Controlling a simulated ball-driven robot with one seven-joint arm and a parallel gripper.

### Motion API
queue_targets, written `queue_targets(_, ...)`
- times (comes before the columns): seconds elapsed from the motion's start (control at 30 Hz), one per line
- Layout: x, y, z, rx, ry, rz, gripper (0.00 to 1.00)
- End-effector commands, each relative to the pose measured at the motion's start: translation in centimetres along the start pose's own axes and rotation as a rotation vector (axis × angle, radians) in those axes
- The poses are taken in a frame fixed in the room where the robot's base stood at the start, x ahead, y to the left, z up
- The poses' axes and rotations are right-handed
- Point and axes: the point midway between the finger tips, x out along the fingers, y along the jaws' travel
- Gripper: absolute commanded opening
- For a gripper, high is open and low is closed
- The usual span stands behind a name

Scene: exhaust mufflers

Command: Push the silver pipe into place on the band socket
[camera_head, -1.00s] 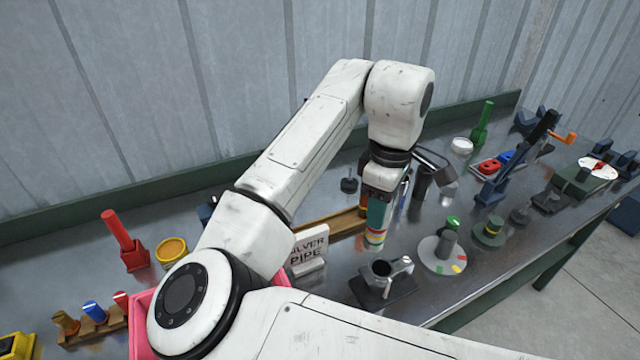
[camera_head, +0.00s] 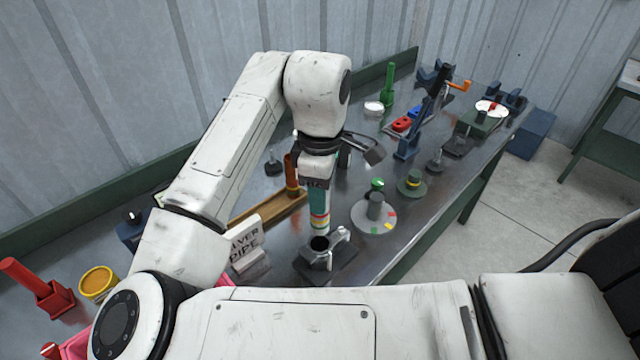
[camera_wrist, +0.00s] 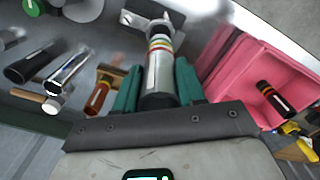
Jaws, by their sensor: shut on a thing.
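My gripper (camera_head: 318,200) has teal fingers and is shut on the silver pipe (camera_head: 320,229), which has red and yellow bands and a silver lower end. The pipe is nearly upright above the band socket (camera_head: 322,262), its end at or just above the dark round opening; I cannot tell whether it has entered. In the wrist view the pipe (camera_wrist: 160,50) lies between both fingers (camera_wrist: 158,90). The socket's grey plate (camera_wrist: 138,27) is partly hidden behind the pipe there.
A "SILVER PIPE" sign (camera_head: 247,246) and a wooden tray (camera_head: 270,212) stand left of the socket. A round plate with a grey post (camera_head: 373,213) is to its right. A pink bin (camera_wrist: 235,65) holds a dark banded tube (camera_wrist: 275,100). The bench's front edge is close.

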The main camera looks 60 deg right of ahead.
Motion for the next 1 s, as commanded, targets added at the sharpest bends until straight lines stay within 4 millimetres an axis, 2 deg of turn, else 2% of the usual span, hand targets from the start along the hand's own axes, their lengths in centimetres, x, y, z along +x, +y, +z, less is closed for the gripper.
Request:
queue_targets(0.3,3.1,0.0,0.0,-0.001,-0.001,0.001,0.13)
queue_targets(0.5,4.3,0.0,-0.1,-0.002,0.000,0.000,0.13)
queue_targets(1.0,4.8,0.0,-0.1,-0.001,0.001,0.000,0.13)
